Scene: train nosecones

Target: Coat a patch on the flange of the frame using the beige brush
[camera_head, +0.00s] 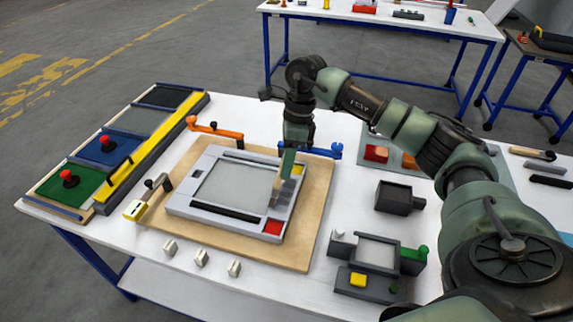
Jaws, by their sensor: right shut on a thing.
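The grey frame (181,201) lies flat on a tan wooden board (307,235) in the middle of the white table. Its flat rim surrounds a lighter panel (225,187), with a red square at the near right corner and a dark strip along the near side. My right gripper (290,160) points down over the frame's right side. It is shut on a slim upright tool, seemingly the beige brush (277,187), whose lower end is at the right rim. I cannot tell whether the tip touches the flange. My left gripper is out of view.
Orange (214,130) and blue (325,150) clamps stand at the board's far edge, and a clamp with a pale block (135,209) at its left. Small white blocks (201,258) lie in front. A dark fixture (375,270) and dark box (398,198) stand right.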

